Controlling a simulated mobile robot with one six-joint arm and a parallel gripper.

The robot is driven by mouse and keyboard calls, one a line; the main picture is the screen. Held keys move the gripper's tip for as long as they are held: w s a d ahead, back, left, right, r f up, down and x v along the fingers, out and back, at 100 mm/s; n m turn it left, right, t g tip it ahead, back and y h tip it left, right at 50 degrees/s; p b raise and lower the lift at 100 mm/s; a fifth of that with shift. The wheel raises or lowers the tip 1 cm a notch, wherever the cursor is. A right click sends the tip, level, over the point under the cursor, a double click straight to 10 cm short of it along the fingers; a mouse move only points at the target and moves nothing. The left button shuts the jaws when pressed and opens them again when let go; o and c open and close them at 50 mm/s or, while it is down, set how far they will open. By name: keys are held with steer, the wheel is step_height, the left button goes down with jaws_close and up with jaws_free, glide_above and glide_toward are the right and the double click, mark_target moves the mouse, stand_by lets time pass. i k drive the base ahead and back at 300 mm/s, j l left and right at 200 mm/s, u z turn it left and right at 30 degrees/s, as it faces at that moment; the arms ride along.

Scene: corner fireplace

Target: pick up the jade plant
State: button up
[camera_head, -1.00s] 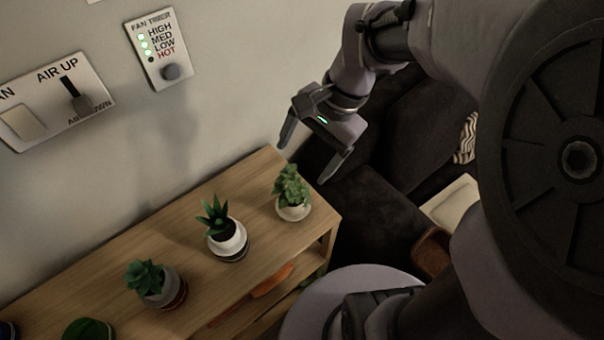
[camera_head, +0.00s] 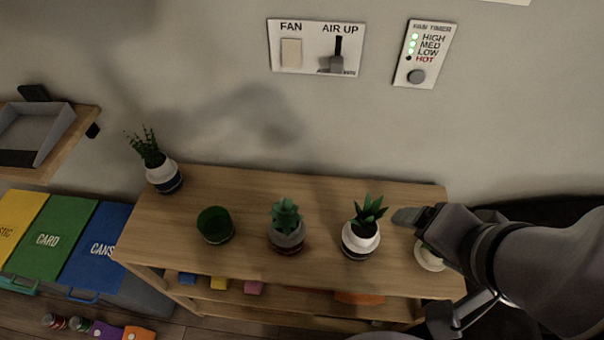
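The plant that looks like the jade plant, bushy with small rounded green leaves in the earlier view, stands in a cream pot (camera_head: 429,259) at the right end of the wooden shelf unit (camera_head: 310,187). Its leaves are now almost wholly hidden behind my arm; only part of the pot shows. My gripper (camera_head: 418,267) is open, with one finger above the pot and the other below it in the picture. Nothing is visibly held. I cannot tell how far the fingers are from the plant in depth.
A spiky plant in a white pot (camera_head: 361,240) stands close left of my gripper. A wall with switch panels (camera_head: 316,48) rises behind. Colored bins (camera_head: 50,235) stand left.

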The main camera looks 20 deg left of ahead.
mark_target(287, 228)
steer(key=j+u, duration=0.3)
steer(key=u, duration=0.15)
steer(key=j+u, duration=0.4)
steer(key=j+z, duration=0.5)
steer(key=l+u, duration=0.35)
steer(key=k+l+u, duration=0.2)
steer(key=l+u, duration=0.15)
steer(key=l, duration=0.15)
steer(key=k+l+u, duration=0.15)
steer(key=l+u, duration=0.15)
steer(key=l, duration=0.1)
